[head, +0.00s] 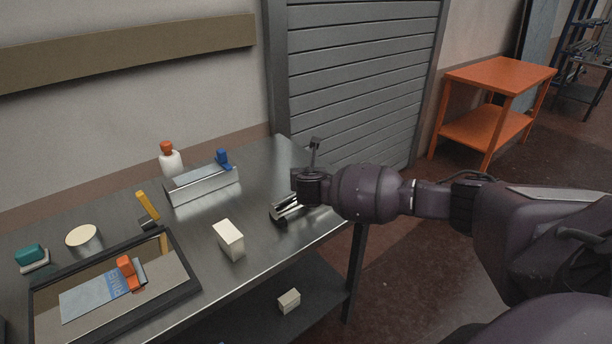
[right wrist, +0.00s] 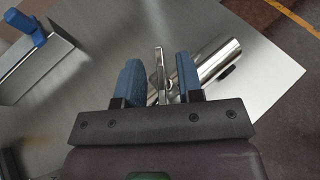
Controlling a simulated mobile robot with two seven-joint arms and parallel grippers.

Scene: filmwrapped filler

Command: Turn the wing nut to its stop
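A shiny metal cylinder (right wrist: 215,62) lies at a slant on the steel table, and it also shows in the head view (head: 286,209) near the table's right edge. A slim metal wing (right wrist: 159,64), which looks like the wing nut, stands up beside it. My right gripper (right wrist: 161,76) has its two blue-padded fingers on either side of the wing, with a visible gap to each finger. It is open around the wing. In the head view, my right gripper's dark body partly hides the fitting. My left gripper is in neither view.
A metal block with a blue knob (head: 203,184) stands left of the fitting. A white box (head: 228,238), a black-framed tray (head: 190,286), a yellow-handled tool (head: 147,206) and a white bottle (head: 170,161) share the steel table (head: 262,180). An orange table (head: 500,76) stands far right.

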